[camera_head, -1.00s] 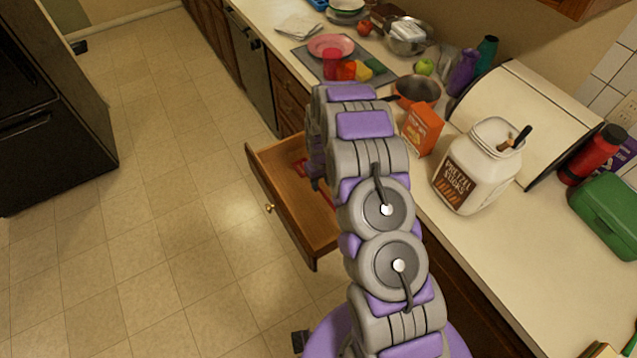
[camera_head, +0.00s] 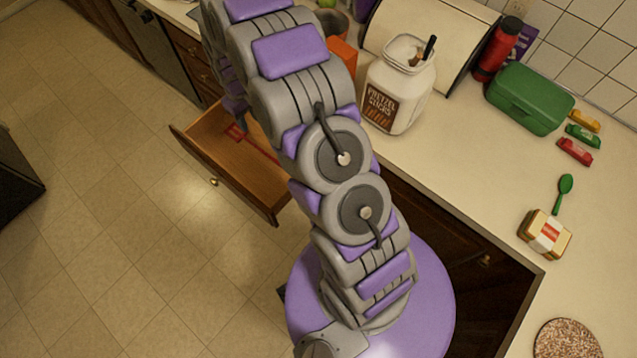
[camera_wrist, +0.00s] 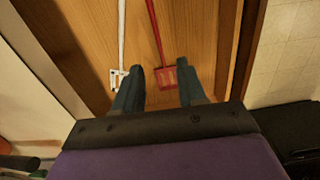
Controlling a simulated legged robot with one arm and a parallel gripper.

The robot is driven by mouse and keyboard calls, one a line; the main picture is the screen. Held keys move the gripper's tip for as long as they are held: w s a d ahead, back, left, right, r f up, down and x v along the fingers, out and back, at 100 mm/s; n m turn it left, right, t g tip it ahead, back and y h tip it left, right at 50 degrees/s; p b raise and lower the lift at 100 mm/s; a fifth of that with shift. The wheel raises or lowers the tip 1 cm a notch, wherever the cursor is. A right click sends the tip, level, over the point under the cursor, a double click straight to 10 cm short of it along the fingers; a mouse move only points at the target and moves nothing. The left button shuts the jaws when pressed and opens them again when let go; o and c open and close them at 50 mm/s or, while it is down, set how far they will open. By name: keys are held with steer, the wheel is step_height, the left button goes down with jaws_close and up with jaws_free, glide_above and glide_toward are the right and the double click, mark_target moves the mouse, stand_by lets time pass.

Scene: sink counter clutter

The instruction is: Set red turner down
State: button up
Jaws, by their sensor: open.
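The red turner (camera_wrist: 166,78) lies in the open wooden drawer (camera_head: 217,173), its slotted head between my fingertips in the wrist view and its handle running away toward the top. In the head view the red turner (camera_head: 237,132) shows as a red head and a thin handle on the drawer floor, partly behind my arm. My gripper (camera_wrist: 159,68) is open over it, one finger on each side; I cannot tell whether either finger touches it. A white utensil (camera_wrist: 118,79) with a slotted head lies to the left of the turner in the drawer.
The drawer stands out over the tiled floor (camera_head: 110,230). On the counter (camera_head: 455,185) are a pretzel jar (camera_head: 393,98), a green box (camera_head: 528,97), a red bottle (camera_head: 498,48), a sandwich (camera_head: 545,233) and a green spoon (camera_head: 564,193). The counter's front middle is clear.

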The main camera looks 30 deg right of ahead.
steer(key=s+r+m, duration=0.1)
steer(key=s+r, duration=1.7)
steer(key=s, duration=0.1)
steer(key=s+r+m, duration=0.1)
steer(key=s+r, duration=0.1)
steer(key=s, duration=0.8)
steer(key=s+r+m+g, duration=0.1)
steer(key=s+r, duration=0.2)
steer(key=s, duration=0.8)
steer(key=shift+s+a+g, duration=0.3)
steer(key=shift+a, duration=0.1)
